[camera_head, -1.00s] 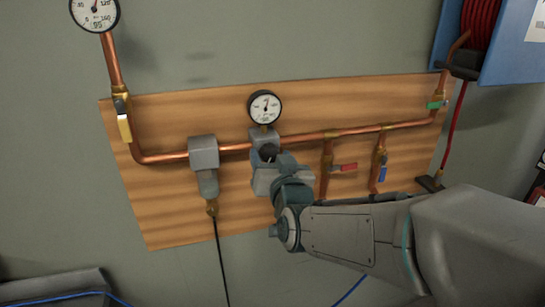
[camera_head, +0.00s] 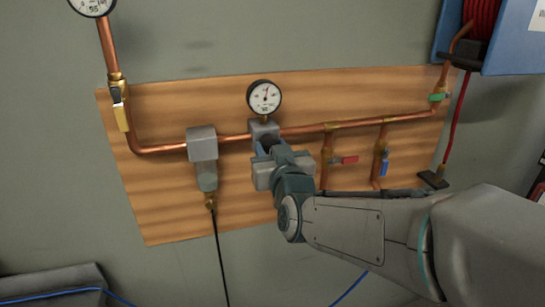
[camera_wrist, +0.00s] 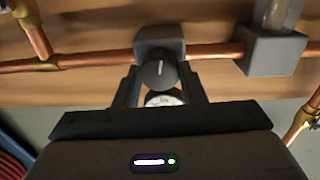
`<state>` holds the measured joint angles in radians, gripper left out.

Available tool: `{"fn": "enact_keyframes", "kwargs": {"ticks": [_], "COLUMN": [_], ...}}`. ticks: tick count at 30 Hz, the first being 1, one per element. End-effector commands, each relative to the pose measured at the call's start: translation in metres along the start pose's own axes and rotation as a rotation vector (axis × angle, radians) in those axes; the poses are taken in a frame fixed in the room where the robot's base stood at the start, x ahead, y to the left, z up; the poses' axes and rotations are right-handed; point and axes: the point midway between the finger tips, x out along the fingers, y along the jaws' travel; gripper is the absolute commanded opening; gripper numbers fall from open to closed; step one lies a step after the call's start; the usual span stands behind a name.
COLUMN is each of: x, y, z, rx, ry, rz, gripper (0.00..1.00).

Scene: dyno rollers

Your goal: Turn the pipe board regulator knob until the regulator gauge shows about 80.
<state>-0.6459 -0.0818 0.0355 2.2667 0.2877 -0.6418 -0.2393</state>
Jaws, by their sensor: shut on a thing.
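The regulator is a grey block (camera_head: 264,129) in the middle of the copper pipe on the wooden board. Its round black knob (camera_wrist: 158,72) with a white mark faces the wrist camera. My gripper (camera_wrist: 158,84) is shut on the knob, one finger on either side. In the head view my gripper (camera_head: 270,150) hides most of the knob. The regulator gauge (camera_head: 264,97), white with a black rim, stands above the block. Its needle points up and slightly right; the numbers are too small to read. In the wrist view the gauge (camera_wrist: 163,99) is partly hidden.
A second gauge (camera_head: 92,4) is cut off at the top left. A grey filter (camera_head: 203,145) is left of the regulator. Valves with yellow (camera_head: 121,116), red (camera_head: 345,160), blue (camera_head: 385,167) and green (camera_head: 438,97) handles sit along the pipes. A blue hose-reel panel (camera_head: 515,50) is top right.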

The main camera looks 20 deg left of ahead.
Motion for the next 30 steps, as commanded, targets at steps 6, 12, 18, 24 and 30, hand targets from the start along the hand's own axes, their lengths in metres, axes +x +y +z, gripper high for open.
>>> {"fn": "enact_keyframes", "kwargs": {"ticks": [6, 12, 18, 24, 30], "x": [0.0000, 0.0001, 0.0000, 0.0001, 0.0001], "y": [0.0008, 0.0009, 0.0006, 0.0003, 0.0001], "z": [0.0044, 0.0040, 0.0028, 0.0022, 0.0014], "rx": [-0.184, -0.344, -0.470, -0.546, -0.578], "ry": [0.011, 0.016, 0.021, 0.022, 0.023], "rz": [0.001, 0.000, -0.002, -0.004, -0.004], "gripper": [0.14, 0.14, 0.14, 0.14, 0.14]}}
